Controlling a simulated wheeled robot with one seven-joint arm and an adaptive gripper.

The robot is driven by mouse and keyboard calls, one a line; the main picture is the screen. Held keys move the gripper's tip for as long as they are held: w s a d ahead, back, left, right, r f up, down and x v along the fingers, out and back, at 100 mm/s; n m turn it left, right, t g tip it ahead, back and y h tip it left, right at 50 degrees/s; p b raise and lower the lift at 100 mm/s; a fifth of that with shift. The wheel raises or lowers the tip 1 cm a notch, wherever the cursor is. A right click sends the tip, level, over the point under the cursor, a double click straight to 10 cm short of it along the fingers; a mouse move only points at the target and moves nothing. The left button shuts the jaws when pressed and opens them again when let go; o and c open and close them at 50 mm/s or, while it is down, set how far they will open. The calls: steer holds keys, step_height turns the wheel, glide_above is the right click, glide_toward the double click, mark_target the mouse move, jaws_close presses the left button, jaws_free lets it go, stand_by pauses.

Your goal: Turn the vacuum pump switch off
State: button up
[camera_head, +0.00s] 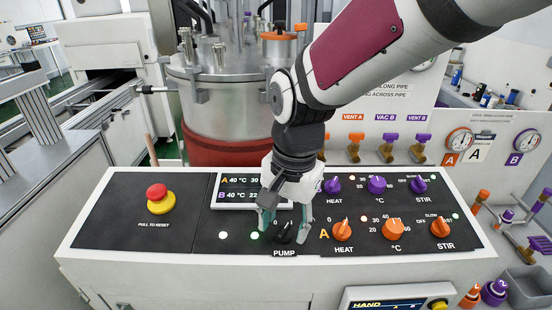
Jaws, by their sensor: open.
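The vacuum pump switch (284,233) is a black knob above the word PUMP on the sloped control panel (155,235). My gripper (284,230) points down over it from above, with its fingers apart, one on each side of the knob. Whether the fingers touch the knob cannot be told. The gripper and wrist partly cover the readout (238,188) above the switch.
A red and yellow emergency stop (160,198) is on the left of the panel. Orange (342,231) and purple (331,186) knobs stand close to the right of the gripper. A steel vessel (222,110) stands behind. Orange and purple valves (386,148) are on the back wall.

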steer(key=shift+f, duration=0.55)
steer(key=c, duration=1.2)
steer(key=shift+o, duration=0.2)
steer(key=shift+n, duration=0.4)
steer(key=n+p, duration=0.2)
steer(key=n, duration=0.3)
steer(key=shift+r+n+h, duration=0.1)
steer(key=shift+n+h, duration=0.2)
steer(key=shift+h, duration=0.1)
steer(key=n+p, duration=0.1)
steer(key=n, duration=0.4)
steer(key=shift+a+h, duration=0.1)
steer(key=shift+h, duration=0.3)
steer(key=shift+n, duration=0.3)
